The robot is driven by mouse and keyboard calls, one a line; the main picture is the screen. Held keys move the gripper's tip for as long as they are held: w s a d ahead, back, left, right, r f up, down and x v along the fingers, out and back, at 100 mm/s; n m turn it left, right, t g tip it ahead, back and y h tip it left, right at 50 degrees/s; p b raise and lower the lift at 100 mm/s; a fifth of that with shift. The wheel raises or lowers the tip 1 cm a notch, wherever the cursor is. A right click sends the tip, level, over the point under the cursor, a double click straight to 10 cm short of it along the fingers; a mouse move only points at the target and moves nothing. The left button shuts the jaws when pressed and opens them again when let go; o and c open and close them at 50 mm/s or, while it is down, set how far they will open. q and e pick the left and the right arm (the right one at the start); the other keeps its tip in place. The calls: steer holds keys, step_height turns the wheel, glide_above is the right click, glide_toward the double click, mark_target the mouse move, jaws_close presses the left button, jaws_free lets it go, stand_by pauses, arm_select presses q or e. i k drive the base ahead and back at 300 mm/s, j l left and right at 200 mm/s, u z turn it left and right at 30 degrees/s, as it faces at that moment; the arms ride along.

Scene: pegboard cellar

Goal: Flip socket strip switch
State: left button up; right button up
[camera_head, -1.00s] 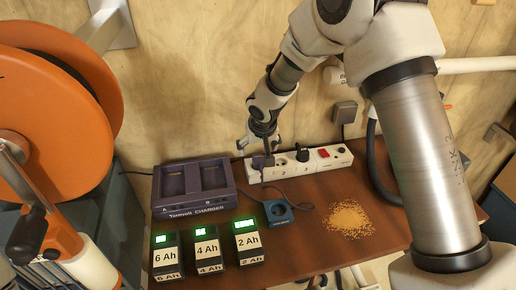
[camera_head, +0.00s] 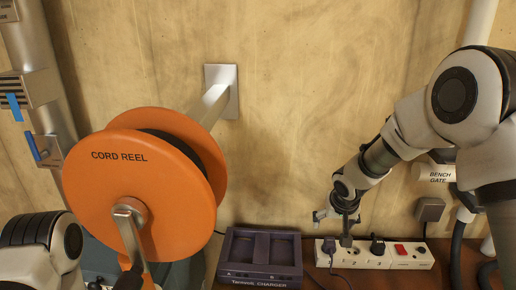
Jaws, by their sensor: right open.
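The white socket strip (camera_head: 388,257) lies along the back of the bench at the wall. Its red switch (camera_head: 400,249) is near the right end; its on or off position is too small to tell. A black plug (camera_head: 377,246) sits in the strip left of the switch, and another dark plug (camera_head: 328,246) is at the left end. My right gripper (camera_head: 337,220) is open above the strip's left end, well left of the switch. Whether it touches a plug I cannot tell. My left arm shows at lower left, but its gripper is out of view.
An orange cord reel (camera_head: 135,190) with a crank stands large at the left, on a wall bracket (camera_head: 216,98). A dark charger (camera_head: 260,262) is left of the strip. A grey adapter box (camera_head: 429,210) and a bench gate pipe (camera_head: 437,173) are on the wall at right.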

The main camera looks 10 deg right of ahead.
mark_target(400, 247)
steer(key=k, duration=1)
